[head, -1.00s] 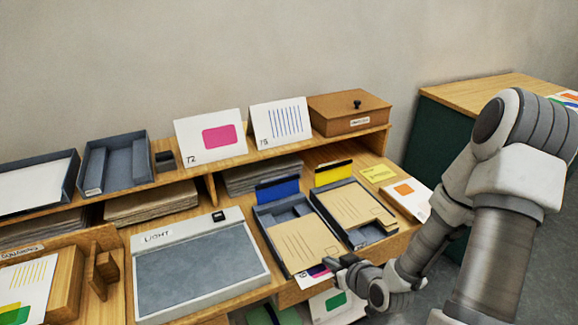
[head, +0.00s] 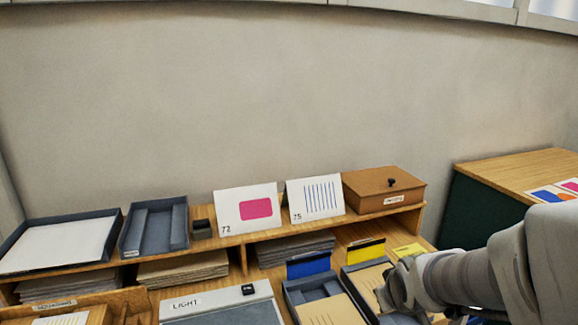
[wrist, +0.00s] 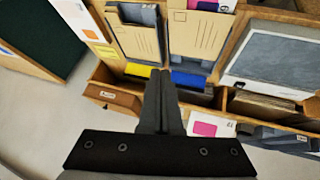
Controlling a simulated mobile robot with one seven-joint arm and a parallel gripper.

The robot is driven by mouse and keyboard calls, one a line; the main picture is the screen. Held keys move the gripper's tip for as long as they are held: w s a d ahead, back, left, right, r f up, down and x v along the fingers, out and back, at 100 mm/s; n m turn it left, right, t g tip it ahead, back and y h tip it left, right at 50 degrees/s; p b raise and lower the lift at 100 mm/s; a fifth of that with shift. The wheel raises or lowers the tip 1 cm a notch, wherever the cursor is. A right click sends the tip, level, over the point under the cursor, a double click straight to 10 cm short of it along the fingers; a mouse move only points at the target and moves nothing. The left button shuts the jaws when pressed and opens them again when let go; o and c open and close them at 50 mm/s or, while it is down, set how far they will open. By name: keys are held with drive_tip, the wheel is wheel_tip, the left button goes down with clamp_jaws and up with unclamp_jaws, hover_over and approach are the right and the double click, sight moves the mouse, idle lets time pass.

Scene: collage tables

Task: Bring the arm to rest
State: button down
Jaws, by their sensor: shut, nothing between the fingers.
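My gripper (wrist: 160,103) is in the middle of the wrist view, its two dark fingers together and empty. In the head view my gripper (head: 388,290) is at the lower right, in front of the right-hand tray (head: 352,276) with its yellow tab. No object is held. The wrist view looks down on the desk from above, with the two trays of tan folders (wrist: 190,45) beyond the fingertips. I cannot tell the exact height of the gripper above the desk.
The light box (head: 225,305) lies left of the trays. The shelf holds cards 72 (head: 232,215) and 75 (head: 316,205), a wooden box (head: 375,190) and grey trays (head: 150,232). A second green-sided table (head: 480,215) stands at the right. The wall above the shelf is clear.

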drive_tip(key=s+a+r+m, duration=0.1)
drive_tip(key=s+a+r, duration=0.1)
drive_tip(key=s+r, duration=0.3)
drive_tip(key=s+a+r+m+g+y+p, duration=0.1)
drive_tip(key=s+a+r, duration=0.2)
drive_tip(key=s+r, duration=0.3)
drive_tip(key=s, duration=0.3)
drive_tip(key=shift+s+g, duration=0.3)
drive_tip(key=shift+s, duration=0.05)
drive_tip(key=shift+a, duration=0.1)
